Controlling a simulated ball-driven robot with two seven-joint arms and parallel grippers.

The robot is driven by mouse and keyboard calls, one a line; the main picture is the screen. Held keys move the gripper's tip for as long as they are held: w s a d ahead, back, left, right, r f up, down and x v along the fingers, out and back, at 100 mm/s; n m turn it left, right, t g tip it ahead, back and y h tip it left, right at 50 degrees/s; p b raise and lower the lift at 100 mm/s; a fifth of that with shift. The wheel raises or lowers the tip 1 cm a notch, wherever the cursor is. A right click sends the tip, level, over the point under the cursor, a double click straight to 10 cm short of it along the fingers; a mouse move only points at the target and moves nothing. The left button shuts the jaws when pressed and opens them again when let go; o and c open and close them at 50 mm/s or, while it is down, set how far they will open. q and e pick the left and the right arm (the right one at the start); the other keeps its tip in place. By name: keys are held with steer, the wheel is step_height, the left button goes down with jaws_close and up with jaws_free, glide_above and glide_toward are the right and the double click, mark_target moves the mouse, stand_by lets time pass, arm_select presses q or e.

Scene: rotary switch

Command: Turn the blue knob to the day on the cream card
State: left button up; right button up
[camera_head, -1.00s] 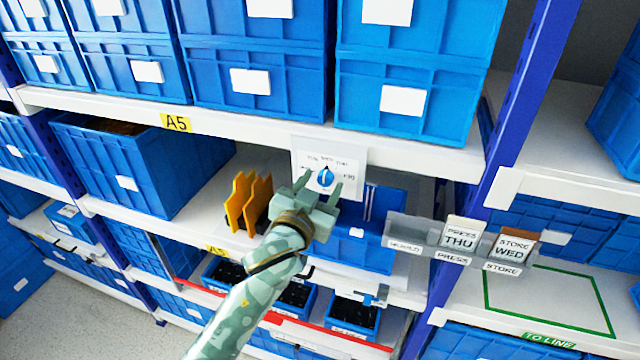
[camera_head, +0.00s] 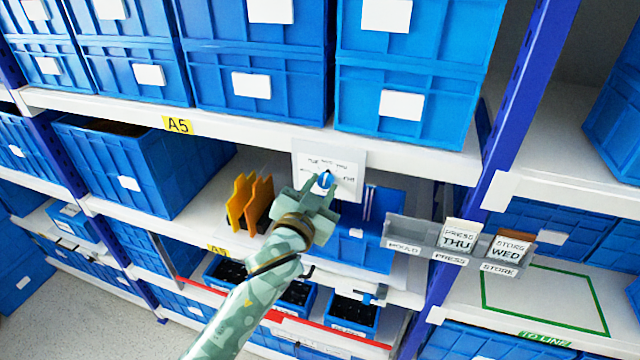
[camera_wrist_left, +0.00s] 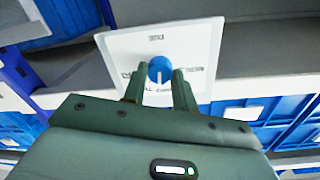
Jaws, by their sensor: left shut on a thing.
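The blue knob (camera_head: 324,180) sits on a white dial plate (camera_head: 347,178) fixed under the shelf edge. In the left wrist view the knob (camera_wrist_left: 161,69) carries a white pointer line, with small day marks around it too blurred to read. My left gripper (camera_head: 322,186) has its fingers on either side of the knob and is shut on it; the fingers (camera_wrist_left: 160,76) hide part of the dial in the wrist view. A pale cream-white card (camera_head: 459,238) reading PRESS THU stands in a clear rack. Beside it is a card (camera_head: 511,250) reading STORE WED with an orange-brown top edge. My right gripper is out of view.
The clear rack (camera_head: 405,232) has slots labelled MOULD, PRESS and STORE; the MOULD slot looks empty. Orange folders (camera_head: 245,203) stand left of my left gripper. Blue crates (camera_head: 150,165) fill the shelves around. A green-outlined bay (camera_head: 545,300) at right is clear.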

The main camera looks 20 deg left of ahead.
arm_select(q)
steer(key=m+p, duration=0.2)
steer(key=m, duration=0.1)
steer(key=shift+r, duration=0.15)
steer(key=shift+m+p, duration=0.75)
steer(key=shift+m, duration=0.55)
steer(key=o, duration=1)
steer(key=shift+c, duration=0.2)
steer(key=s+a+b, duration=0.1)
steer(key=s+b, duration=0.2)
steer(key=s, duration=1.3)
steer(key=shift+s+r+b, duration=0.15)
steer(key=shift+b, duration=0.2)
